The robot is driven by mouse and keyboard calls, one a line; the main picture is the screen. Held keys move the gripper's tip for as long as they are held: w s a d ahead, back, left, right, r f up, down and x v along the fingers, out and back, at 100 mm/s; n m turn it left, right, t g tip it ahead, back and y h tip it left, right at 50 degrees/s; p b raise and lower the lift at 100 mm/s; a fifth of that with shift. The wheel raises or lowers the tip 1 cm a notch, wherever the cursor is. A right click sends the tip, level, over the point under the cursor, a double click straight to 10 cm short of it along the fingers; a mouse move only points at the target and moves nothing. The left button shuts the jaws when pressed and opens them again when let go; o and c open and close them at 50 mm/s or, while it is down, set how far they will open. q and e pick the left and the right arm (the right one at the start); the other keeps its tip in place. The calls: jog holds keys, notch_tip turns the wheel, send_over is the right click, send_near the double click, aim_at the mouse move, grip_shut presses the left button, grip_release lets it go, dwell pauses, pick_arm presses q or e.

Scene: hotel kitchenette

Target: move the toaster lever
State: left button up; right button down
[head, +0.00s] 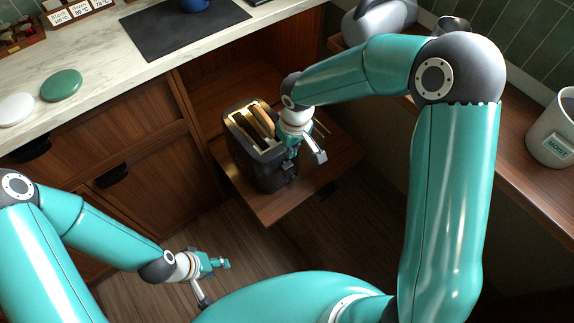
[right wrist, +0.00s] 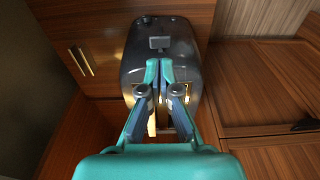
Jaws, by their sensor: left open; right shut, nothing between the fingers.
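A dark toaster (head: 262,160) stands on a wooden pull-out shelf (head: 275,210) in the head view, with a tan slice of bread (head: 263,120) in a slot. The toaster also shows in the right wrist view (right wrist: 184,50), with a small grey square piece (right wrist: 160,43) that looks like its lever. My right gripper (head: 288,154) is shut and empty at the toaster's right side. In the right wrist view its fingertips (right wrist: 158,66) appear just below the grey piece; contact cannot be told. My left gripper (head: 214,281) is open and empty, low over the floor, away from the toaster.
A marble counter (head: 105,60) with a black mat (head: 180,32) and a green disc (head: 61,85) is at upper left. A wooden counter (head: 500,150) with a white canister (head: 555,130) runs along the right. Drawers flank the shelf on the left.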

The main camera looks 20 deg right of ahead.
aim_at(288, 167)
jog(key=shift+w+a+f+b, duration=0.1)
jog(key=shift+w+f+b, duration=0.1)
jog(key=shift+f+b, duration=1.2)
jog(key=shift+w+a+f+b, duration=0.15)
jog(key=shift+f+b, duration=0.5)
jog(key=shift+f, duration=1.4)
jog(key=shift+d, duration=0.1)
notch_tip(288, 167, down, 6)
jog(key=s+d+b, duration=0.1)
jog(key=s+b, duration=0.2)
jog(key=b, duration=0.4)
jog(key=shift+r, duration=0.1)
notch_tip(288, 167, up, 12)
jog(key=s, duration=0.1)
jog(key=shift+d, duration=0.2)
